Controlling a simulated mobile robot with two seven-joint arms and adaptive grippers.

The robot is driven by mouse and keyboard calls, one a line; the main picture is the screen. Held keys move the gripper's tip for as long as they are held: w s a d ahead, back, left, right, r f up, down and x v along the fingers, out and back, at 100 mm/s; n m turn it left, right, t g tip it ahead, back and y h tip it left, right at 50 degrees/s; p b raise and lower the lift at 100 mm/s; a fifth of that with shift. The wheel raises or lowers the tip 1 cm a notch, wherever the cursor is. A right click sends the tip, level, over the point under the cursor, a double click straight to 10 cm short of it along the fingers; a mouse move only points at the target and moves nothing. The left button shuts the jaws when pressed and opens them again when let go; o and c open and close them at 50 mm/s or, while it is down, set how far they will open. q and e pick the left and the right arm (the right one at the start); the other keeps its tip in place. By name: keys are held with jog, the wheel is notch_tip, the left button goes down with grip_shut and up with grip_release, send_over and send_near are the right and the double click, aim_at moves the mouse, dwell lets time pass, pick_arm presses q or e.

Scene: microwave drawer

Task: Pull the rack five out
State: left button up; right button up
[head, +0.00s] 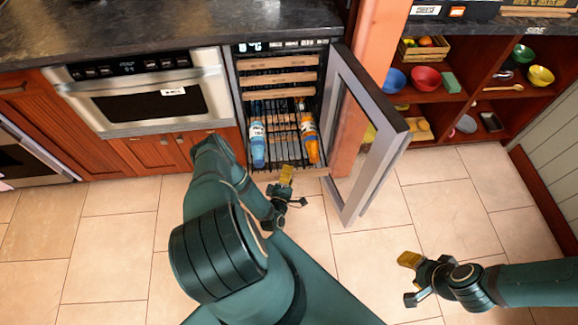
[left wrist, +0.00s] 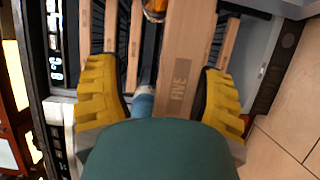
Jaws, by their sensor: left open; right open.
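The rack marked FIVE has a pale wooden front (left wrist: 180,80) that runs up the middle of the left wrist view. My left gripper (left wrist: 160,95) is open, with one yellow finger on each side of that front. The right finger is close to its edge, but I cannot tell whether it touches. In the head view my left gripper (head: 284,180) is low at the open cooler, partly behind my arm. A blue bottle (head: 257,140) and an orange bottle (head: 308,138) lie inside the cooler. My right gripper (head: 414,278) is open and empty above the floor.
The cooler's glass door (head: 368,135) stands open to the right, between the cooler and my right gripper. Other wooden rack fronts (head: 280,77) are higher in the cooler. An oven (head: 150,92) is to the left and open shelves (head: 465,100) to the right. The tiled floor is clear.

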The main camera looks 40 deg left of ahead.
aim_at(287, 156)
pick_arm(q)
notch_tip(287, 156, up, 8)
jog(key=shift+f, duration=0.25)
jog(key=shift+w+r, duration=0.15)
jog(key=shift+r, duration=0.45)
jog(key=s+f, duration=0.2)
jog(key=f, duration=0.1)
jog(key=s+f, duration=0.2)
jog(key=f, duration=0.1)
jog(key=s+f, duration=0.2)
jog(key=f, duration=0.1)
jog(key=shift+a+f, duration=0.1)
jog(key=shift+f, duration=0.5)
jog(key=b+x, duration=0.2)
jog(key=x, duration=1.1)
jog(key=shift+w+a, duration=0.15)
jog(key=shift+w, duration=0.05)
